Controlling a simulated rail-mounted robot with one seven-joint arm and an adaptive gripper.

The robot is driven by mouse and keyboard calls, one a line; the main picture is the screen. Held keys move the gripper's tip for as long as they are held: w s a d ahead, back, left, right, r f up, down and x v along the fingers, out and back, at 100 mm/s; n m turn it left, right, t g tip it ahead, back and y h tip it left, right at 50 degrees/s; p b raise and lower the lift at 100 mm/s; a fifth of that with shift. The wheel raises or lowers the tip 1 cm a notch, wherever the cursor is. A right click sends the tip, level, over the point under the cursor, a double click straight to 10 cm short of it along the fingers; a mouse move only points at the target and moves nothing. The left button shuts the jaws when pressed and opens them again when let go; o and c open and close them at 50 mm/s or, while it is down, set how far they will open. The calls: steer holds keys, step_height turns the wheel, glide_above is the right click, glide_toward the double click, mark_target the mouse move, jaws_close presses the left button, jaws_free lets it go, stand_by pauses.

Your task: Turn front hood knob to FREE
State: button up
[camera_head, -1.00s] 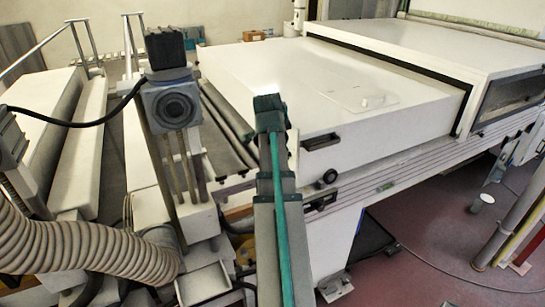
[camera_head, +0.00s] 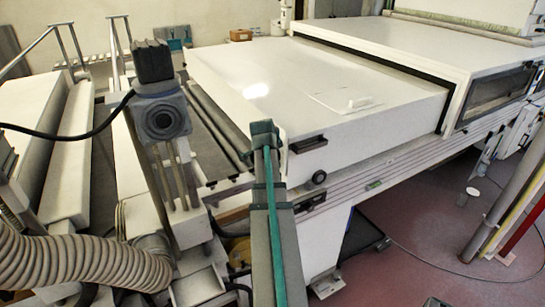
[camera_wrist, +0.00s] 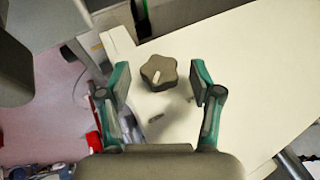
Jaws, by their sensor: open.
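In the wrist view a dark, star-shaped knob (camera_wrist: 158,67) with a pale pointer mark sits on a cream panel (camera_wrist: 235,75). My gripper (camera_wrist: 160,82) is open, with one finger on each side of the knob and visible gaps between them. It does not appear to touch the knob. Small dark marks, too blurred to read, lie on the panel below and to the right of the knob. In the head view a small dark round knob (camera_head: 319,178) shows on the near side of the white hood (camera_head: 310,85). I cannot tell whether it is the same knob.
In the head view a dark handle (camera_head: 308,144) sits above the small round knob. A ribbed hose (camera_head: 80,262) lies at the lower left. The red floor (camera_head: 430,230) is largely open at the right, with a pole (camera_head: 500,205) at its side.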

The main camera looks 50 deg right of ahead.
steer(key=c, duration=1.1)
steer(key=shift+c, duration=0.2)
